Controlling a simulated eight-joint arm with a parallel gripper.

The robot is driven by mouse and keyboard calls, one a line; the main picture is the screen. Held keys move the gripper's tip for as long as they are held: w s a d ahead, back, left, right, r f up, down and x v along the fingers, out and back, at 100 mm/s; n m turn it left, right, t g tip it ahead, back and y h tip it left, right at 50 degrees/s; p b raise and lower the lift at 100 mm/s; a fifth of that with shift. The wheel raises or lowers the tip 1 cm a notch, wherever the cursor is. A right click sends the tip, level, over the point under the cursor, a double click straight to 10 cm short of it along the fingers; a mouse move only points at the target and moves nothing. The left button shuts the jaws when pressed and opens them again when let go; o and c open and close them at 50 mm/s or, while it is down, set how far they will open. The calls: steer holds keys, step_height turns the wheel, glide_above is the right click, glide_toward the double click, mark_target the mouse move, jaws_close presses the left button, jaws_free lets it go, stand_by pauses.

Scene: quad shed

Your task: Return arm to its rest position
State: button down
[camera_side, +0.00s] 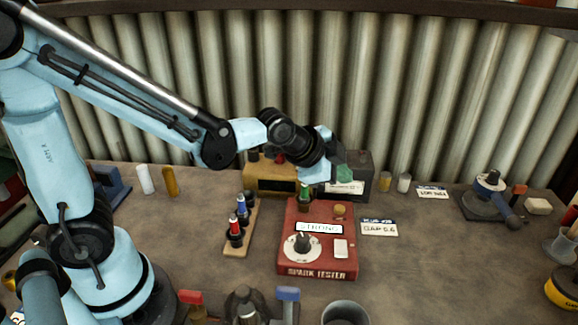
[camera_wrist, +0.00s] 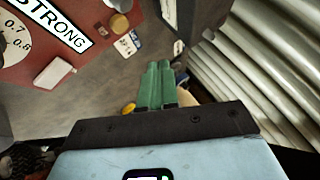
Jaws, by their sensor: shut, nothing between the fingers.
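My arm reaches from the left over the bench. My gripper (camera_side: 342,174) is near the back edge of the red spark tester (camera_side: 318,262), above the bench. In the wrist view my gripper's green fingers (camera_wrist: 158,82) are together with nothing between them. The spark tester shows a "STRONG" label (camera_side: 319,228), a dial (camera_side: 302,247) and a pale switch (camera_side: 341,248). A green-topped piece (camera_side: 304,192) stands at the tester's back, close below my gripper. In the wrist view the tester (camera_wrist: 90,55) is at the upper left.
A wooden rack (camera_side: 241,226) with red- and blue-topped plugs stands left of the tester. A yellowish box (camera_side: 268,180) and a grey box (camera_side: 358,168) stand behind it by the corrugated wall (camera_side: 400,80). A grey cup (camera_side: 345,313) is at the front.

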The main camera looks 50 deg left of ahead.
steer(key=s+a+r+n+g, duration=0.1)
steer(key=s+a+n, duration=0.2)
steer(key=s+n, duration=0.2)
steer(key=s+a+r+n+g+y, duration=0.1)
steer(key=s+a+n, duration=0.3)
steer(key=s, duration=0.4)
steer(key=shift+s+n, duration=0.35)
steer(key=shift+n, duration=0.55)
